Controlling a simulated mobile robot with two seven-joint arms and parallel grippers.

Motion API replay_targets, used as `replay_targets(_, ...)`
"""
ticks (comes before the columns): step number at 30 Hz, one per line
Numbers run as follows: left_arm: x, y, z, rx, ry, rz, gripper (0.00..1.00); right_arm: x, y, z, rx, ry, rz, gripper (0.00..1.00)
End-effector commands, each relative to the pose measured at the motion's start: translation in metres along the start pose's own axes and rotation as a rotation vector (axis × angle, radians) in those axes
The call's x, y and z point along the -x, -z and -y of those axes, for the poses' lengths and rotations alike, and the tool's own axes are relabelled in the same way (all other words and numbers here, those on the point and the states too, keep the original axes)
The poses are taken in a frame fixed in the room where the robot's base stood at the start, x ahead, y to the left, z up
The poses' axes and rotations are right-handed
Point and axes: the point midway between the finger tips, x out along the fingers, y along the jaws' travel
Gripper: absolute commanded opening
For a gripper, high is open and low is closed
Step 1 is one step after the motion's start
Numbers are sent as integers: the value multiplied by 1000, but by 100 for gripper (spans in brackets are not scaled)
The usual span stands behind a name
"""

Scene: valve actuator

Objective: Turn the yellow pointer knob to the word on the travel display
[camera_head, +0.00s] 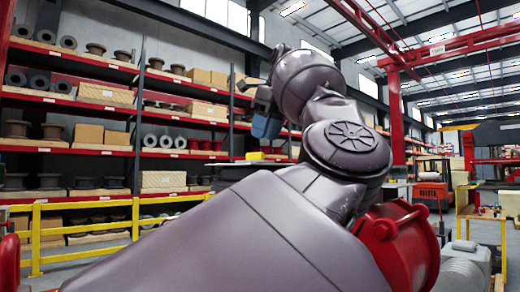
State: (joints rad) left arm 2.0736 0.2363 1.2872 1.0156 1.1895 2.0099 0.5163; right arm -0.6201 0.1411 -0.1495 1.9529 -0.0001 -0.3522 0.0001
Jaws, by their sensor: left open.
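My left arm fills the middle of the head view and hides much of what lies behind it. My left gripper (264,112) is small and dark at the arm's far end, raised in front of the shelving, and open. I see nothing held in it. A red round housing (408,240) with a flanged rim shows at the lower right, partly hidden by my arm. A grey rounded body (466,262) lies to the right of it. I cannot see the yellow pointer knob or the travel display. My right gripper is not in view.
Red shelving (130,146) with spools and boxes stands at the back left, behind a yellow guard rail (90,231). A red gantry post (397,115) rises behind my arm. A yellow-framed cart (480,212) stands at the right, with open floor near it.

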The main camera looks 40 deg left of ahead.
Motion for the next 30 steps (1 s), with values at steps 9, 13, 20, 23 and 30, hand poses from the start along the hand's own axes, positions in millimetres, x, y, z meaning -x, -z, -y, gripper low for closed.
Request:
replay_targets(9, -38, 0, 0, 2, -2, 0, 40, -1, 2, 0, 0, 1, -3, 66)
replay_targets(13, -44, 0, 0, 1, -1, 0, 40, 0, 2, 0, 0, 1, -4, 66)
replay_targets(20, -46, 0, 0, 0, 0, 1, 40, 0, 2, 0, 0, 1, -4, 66)
replay_targets(23, -46, 0, 0, 0, 0, 0, 40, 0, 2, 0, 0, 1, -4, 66)
replay_targets(30, -46, 0, 0, 0, 0, 0, 5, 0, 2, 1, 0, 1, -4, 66)
